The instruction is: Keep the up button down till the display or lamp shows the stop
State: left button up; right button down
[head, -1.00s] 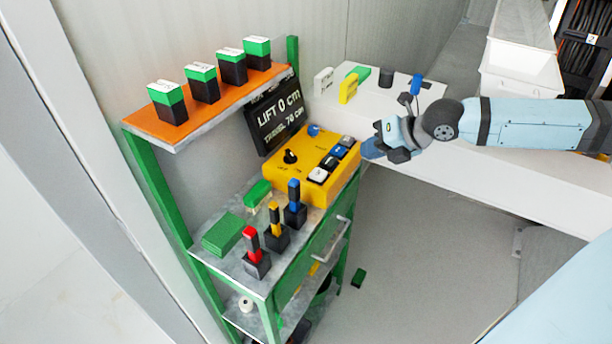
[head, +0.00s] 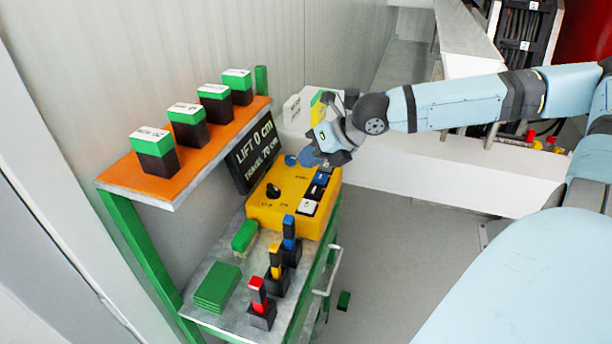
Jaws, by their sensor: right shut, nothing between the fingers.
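A yellow control box (head: 285,208) stands at the back of the green bench. On its top are a black knob (head: 273,191), a blue round knob or lamp (head: 291,160) and a row of white, black and blue buttons (head: 314,193). A black display (head: 253,153) behind it reads "LIFT 0 cm, TRAVEL 70 cm". My right gripper (head: 310,156) is shut and empty, over the far end of the box near the blue buttons. It hides part of that end, and I cannot tell whether it touches anything. My left gripper is not in view.
An orange shelf (head: 132,178) with several green-and-black blocks is at the left. Red, yellow and blue handled tools (head: 263,308) stand in black holders on the bench front. Green pads (head: 218,287) lie beside them. A white counter (head: 455,178) runs behind my right arm.

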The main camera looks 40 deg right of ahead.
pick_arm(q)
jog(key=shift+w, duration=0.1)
pick_arm(e)
jog(key=shift+f, duration=0.15)
jog(key=b, duration=0.5)
send_over(309, 203)
notch_tip(309, 203, down, 4)
jog(key=shift+f, duration=0.2)
notch_tip(309, 203, down, 3)
jog(key=b, duration=0.3)
jog(key=shift+f, duration=0.2)
jog(key=shift+f+b, duration=0.35)
jog(key=shift+f, duration=0.05)
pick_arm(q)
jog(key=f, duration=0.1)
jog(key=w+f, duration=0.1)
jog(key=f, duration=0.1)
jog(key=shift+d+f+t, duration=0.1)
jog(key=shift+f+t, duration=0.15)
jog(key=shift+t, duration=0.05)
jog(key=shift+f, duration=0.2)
